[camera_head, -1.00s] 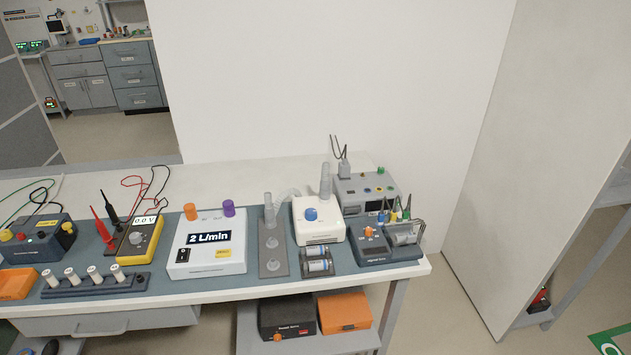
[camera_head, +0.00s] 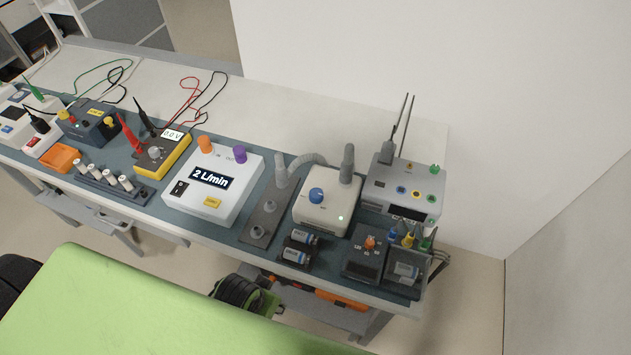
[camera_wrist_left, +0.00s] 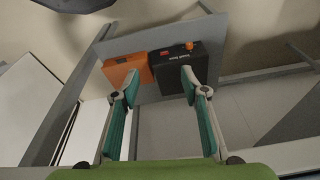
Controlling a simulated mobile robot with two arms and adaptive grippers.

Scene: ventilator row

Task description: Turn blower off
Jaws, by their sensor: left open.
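The blower looks to be the cream-white box (camera_head: 325,214) with a blue knob (camera_head: 317,195) on top. It sits on the bench mat in the head view, and a small green light glows on its front corner. A grey upright port stands at its back, with a grey hose reaching left. My left gripper (camera_wrist_left: 152,84) is open and empty in the left wrist view, facing the shelf under the bench. I cannot make out its fingertips in the head view. My right gripper is not in view.
Left of the blower are a grey plate with fittings (camera_head: 262,218) and a flow meter (camera_head: 216,183) reading 2 L/min. A battery holder (camera_head: 299,249) lies in front, a grey unit (camera_head: 403,187) to the right. An orange box (camera_wrist_left: 124,71) and black box (camera_wrist_left: 171,72) lie below the bench.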

